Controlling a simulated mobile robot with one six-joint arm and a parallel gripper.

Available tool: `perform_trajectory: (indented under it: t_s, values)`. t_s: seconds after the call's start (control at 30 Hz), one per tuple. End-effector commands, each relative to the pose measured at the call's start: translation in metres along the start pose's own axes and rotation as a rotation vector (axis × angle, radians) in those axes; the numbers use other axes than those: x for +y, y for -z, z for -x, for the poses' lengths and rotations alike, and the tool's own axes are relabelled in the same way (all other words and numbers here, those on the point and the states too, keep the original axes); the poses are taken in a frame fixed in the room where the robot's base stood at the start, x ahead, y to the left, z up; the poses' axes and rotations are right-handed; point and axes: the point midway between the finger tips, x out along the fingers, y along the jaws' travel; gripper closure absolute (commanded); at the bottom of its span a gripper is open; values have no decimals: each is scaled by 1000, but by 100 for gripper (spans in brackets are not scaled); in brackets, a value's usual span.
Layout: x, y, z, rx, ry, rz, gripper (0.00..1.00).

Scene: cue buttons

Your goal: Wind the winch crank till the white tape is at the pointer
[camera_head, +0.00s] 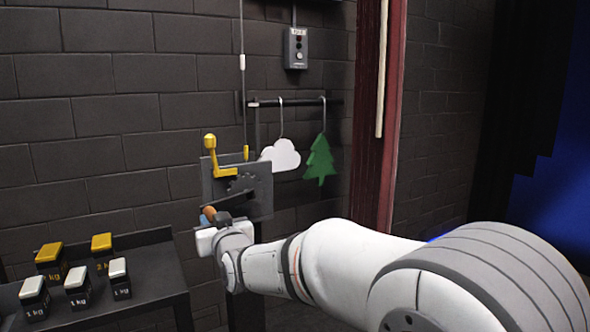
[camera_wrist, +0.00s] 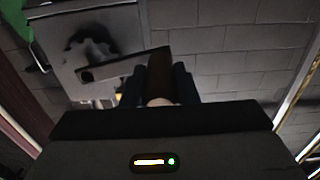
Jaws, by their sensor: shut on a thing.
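The winch has a grey plate (camera_head: 262,190) with a dark gear (camera_head: 241,184) and a dark crank arm (camera_head: 232,200). The crank's brown handle (camera_head: 208,212) points out at the lower left of the plate. My gripper (camera_head: 207,221) is shut on this handle; in the wrist view the handle (camera_wrist: 160,72) stands between the two dark fingers. A thin rope rises from the winch, with the white tape (camera_head: 242,62) on it well above the plate. A small yellow piece (camera_head: 246,152), seemingly the pointer, is at the plate's top edge beside the rope.
A yellow lever (camera_head: 213,158) stands on the plate's upper left. A white cloud (camera_head: 281,155) and green tree (camera_head: 320,160) hang right of the winch. A dark shelf (camera_head: 150,285) with several weights is at lower left. A control box (camera_head: 295,48) is on the wall.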

Motion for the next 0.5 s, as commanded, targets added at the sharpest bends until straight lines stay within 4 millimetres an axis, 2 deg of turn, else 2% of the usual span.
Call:
perform_trajectory:
  t_s: [0.17, 0.5]
  values:
    - [-3, 10, -1, 7, 6, 3, 96]
    - [2, 60, -1, 11, 5, 3, 96]
